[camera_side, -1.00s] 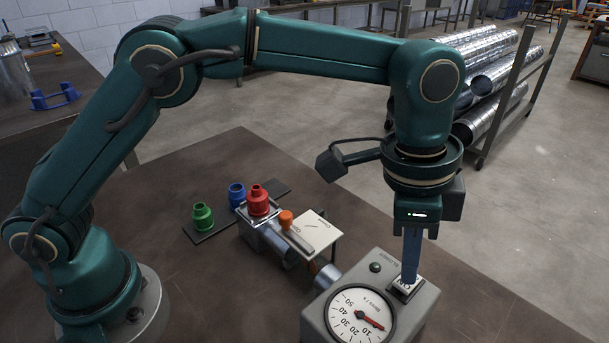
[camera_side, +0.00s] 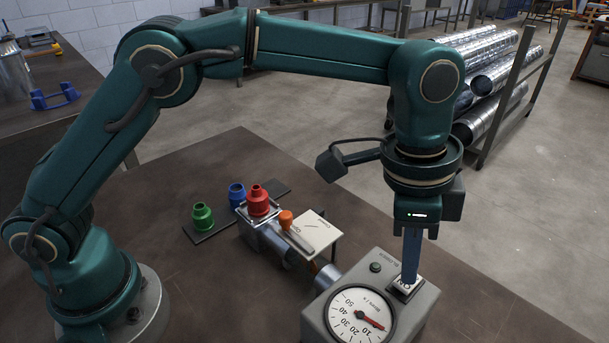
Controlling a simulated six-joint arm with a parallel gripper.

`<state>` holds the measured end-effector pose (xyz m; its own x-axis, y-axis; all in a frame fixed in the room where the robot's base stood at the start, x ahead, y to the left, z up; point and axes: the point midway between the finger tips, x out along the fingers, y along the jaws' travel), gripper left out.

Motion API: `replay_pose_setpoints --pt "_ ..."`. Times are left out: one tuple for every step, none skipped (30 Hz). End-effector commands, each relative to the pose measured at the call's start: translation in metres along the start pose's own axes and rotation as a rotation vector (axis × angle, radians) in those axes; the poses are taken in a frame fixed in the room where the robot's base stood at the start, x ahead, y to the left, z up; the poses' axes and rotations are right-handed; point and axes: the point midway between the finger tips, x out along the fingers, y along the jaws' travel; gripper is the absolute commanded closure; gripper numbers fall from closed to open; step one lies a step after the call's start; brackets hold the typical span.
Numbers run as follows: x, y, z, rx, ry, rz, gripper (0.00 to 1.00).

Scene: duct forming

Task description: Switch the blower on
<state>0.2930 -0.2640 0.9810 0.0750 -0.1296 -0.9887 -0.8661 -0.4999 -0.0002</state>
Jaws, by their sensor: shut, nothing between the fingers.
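The blower (camera_side: 421,312) is a grey box at the lower right of the table, with a round dial (camera_side: 358,316) on its top. The dial's red needle points near the 10 mark. A small dark green lamp (camera_side: 375,267) sits behind the dial and looks unlit. A white rocker switch (camera_side: 405,287) is on the top at the right. My gripper (camera_side: 409,281) is shut and empty, pointing straight down with its blue fingers at the switch. The fingertips appear to touch the switch and hide part of it.
A metal duct (camera_side: 268,238) with a red fitting (camera_side: 258,199), an orange knob (camera_side: 286,220) and a white plate (camera_side: 318,233) joins the blower's left side. Green (camera_side: 203,216) and blue (camera_side: 237,195) fittings stand on a dark strip. The table right of the blower is clear.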

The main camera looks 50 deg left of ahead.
Motion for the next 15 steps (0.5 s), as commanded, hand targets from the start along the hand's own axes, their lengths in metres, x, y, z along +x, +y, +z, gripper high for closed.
replay_pose_setpoints --pt "0.0006 0.0 0.0001 0.0 0.0 0.0 1.0" --pt "0.001 0.0 0.0002 0.0 0.0 0.0 1.0" --pt "0.0016 0.0 0.0002 0.0 0.0 0.0 1.0" --pt "0.0021 0.0 0.0002 0.0 0.0 0.0 1.0" --pt "0.0025 0.0 0.0003 0.0 0.0 0.0 1.0" --pt "0.0031 0.0 0.0004 0.0 -0.001 0.0 1.0" --pt "0.0035 0.0 0.0005 0.0 -0.001 0.0 1.0" --pt "0.004 0.0 0.0006 0.0 -0.001 0.001 1.0" --pt "0.0046 0.0 0.0007 0.0 -0.001 0.001 1.0" --pt "0.0051 0.0 0.0008 0.0 -0.001 0.001 1.0" --pt "0.0055 0.0001 0.0009 0.0 -0.002 0.001 1.0" --pt "0.0061 0.0001 0.001 0.0 -0.002 0.001 1.0" --pt "0.0066 0.0001 0.001 0.0 -0.001 0.001 1.0" --pt "0.007 0.0 0.0011 0.0 -0.001 0.001 1.0" --pt "0.0076 0.0 0.0011 0.0 -0.001 0.001 1.0"
